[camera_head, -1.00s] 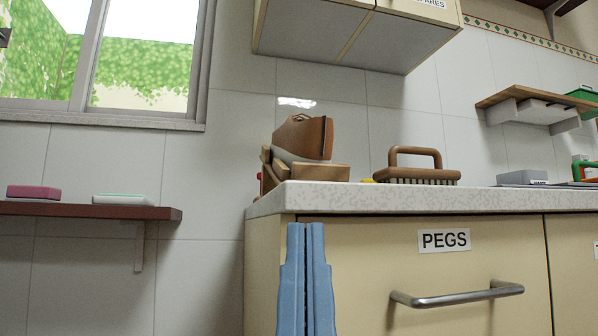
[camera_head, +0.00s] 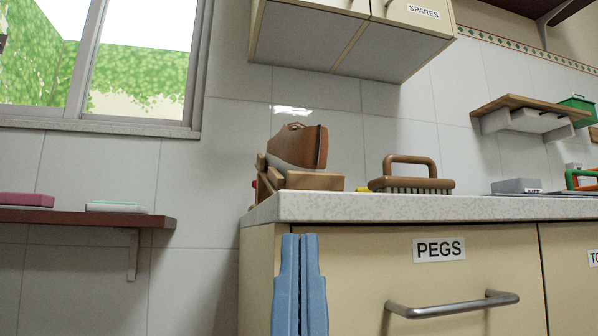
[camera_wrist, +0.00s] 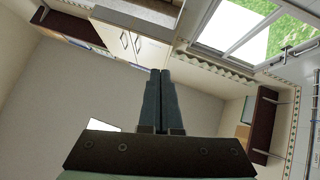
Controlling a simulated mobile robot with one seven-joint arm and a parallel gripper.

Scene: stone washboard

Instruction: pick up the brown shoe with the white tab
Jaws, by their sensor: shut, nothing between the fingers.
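A brown shoe (camera_head: 300,146) with a pale lower part leans in a wooden holder (camera_head: 316,181) at the left end of the stone counter. I cannot make out a white tab on it. My gripper (camera_head: 299,238) shows as two blue fingers in front of the counter's left corner, below the shoe and apart from it. The fingers are shut together and empty. In the wrist view, my gripper (camera_wrist: 160,72) points into the room, and the shoe is not visible there.
A brown brush (camera_head: 410,176) stands right of the shoe on the counter (camera_head: 420,207). Below is a drawer marked PEGS with a protruding handle (camera_head: 452,304). A dark red shelf (camera_head: 80,218) at left bears a pink block (camera_head: 26,199) and a pale one. Cupboards (camera_head: 310,45) hang above.

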